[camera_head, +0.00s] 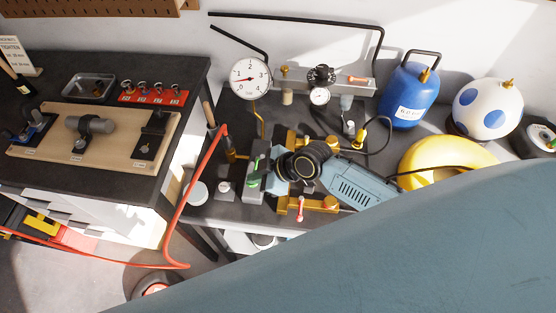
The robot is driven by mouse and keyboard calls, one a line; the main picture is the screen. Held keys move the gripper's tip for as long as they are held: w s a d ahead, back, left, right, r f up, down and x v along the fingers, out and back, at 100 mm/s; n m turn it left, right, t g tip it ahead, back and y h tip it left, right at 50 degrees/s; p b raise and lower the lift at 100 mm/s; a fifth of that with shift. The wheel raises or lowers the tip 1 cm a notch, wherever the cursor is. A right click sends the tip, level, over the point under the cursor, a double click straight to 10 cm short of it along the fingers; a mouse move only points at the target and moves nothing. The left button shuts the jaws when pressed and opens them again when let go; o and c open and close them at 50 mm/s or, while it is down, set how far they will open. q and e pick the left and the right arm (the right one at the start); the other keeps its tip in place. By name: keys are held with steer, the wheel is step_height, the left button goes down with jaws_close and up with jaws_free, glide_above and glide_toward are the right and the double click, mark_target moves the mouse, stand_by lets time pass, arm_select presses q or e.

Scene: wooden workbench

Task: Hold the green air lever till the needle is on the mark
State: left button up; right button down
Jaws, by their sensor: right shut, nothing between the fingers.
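The green air lever (253,182) is on a grey block at the front of the bench, left of centre. My right gripper (266,177) is shut and empty, right beside the lever. I cannot tell whether it touches the lever. My right arm (355,182) reaches in from the right and hides part of the fixture. The round white gauge (250,78) stands behind, its red needle pointing left, near the 1. The mark on its dial is too small to make out. My left gripper is not in view.
A red hose (181,210) hangs off the bench's left side. A blue tank (408,96), a white ball with blue spots (487,106) and a yellow ring (440,158) stand at the right. Brass-coloured clamps (313,204) flank my wrist. A darker bench with a wooden board (55,150) is at left.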

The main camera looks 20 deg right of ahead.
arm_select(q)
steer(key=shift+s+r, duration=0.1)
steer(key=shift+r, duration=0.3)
arm_select(e)
steer(key=v, duration=1.1)
steer(key=shift+w+a+r, duration=0.15)
steer(key=shift+w+r, duration=0.15)
steer(key=shift+w, duration=0.05)
stand_by(0.4)
